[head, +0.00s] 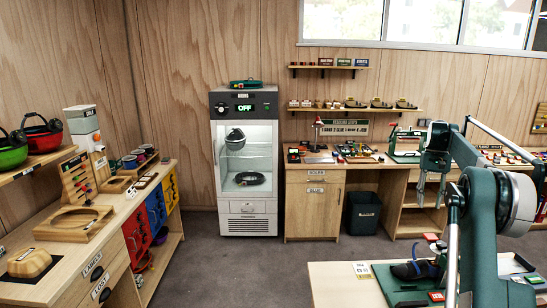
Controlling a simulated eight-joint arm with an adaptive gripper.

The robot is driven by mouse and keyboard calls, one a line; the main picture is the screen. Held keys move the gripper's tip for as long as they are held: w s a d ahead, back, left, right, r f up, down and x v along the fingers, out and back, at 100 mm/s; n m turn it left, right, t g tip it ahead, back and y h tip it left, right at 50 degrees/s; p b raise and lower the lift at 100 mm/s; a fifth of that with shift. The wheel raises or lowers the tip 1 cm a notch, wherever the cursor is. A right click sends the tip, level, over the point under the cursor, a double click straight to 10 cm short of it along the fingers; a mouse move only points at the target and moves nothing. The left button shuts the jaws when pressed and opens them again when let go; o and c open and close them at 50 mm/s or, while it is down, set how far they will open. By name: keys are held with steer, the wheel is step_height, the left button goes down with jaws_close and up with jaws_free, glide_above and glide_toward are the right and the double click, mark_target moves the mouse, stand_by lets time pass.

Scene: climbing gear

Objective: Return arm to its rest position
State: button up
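My arm rises at the right of the head view, with its large green and grey links close to the camera. My gripper (430,203) hangs from the arm's raised end and points down. Its two thin grey fingers are apart, and nothing shows between them. It is in front of the back workbench in the picture and above the front table (334,284). I see no contact with anything.
A dark shoe (409,271) lies on a green fixture on the front table, near my arm. A glass-door cabinet (246,160) and a bin (362,212) stand at the back. The middle floor is clear.

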steer(key=s+a+r+t, duration=0.1)
steer(key=s+a+r, duration=0.3)
steer(key=a+r, duration=0.4)
steer(key=s+a+r+n+t+h+b, duration=0.1)
steer(key=s+a+r+t, duration=0.15)
steer(key=s+a, duration=0.7)
steer(key=s+a+r+n+t+b, duration=0.1)
steer(key=s+a+r, duration=0.2)
steer(key=s+a, duration=0.7)
steer(key=s+a+f+n+t, duration=0.1)
steer(key=s+a+f, duration=0.2)
steer(key=s+a, duration=0.35)
steer(key=s+a+f+t, duration=0.2)
steer(key=s+a, duration=0.2)
steer(key=s, duration=0.5)
steer(key=s+a+f+t, duration=0.1)
steer(key=s+a+f, duration=0.2)
steer(key=s+f, duration=0.3)
steer(key=s+a+f+t+b, duration=0.1)
steer(key=s+a+f, duration=0.2)
steer(key=s+f, duration=0.3)
steer(key=shift+s+f+n+b, duration=0.3)
steer(key=shift+s+f+n, duration=0.1)
steer(key=shift+s, duration=1.35)
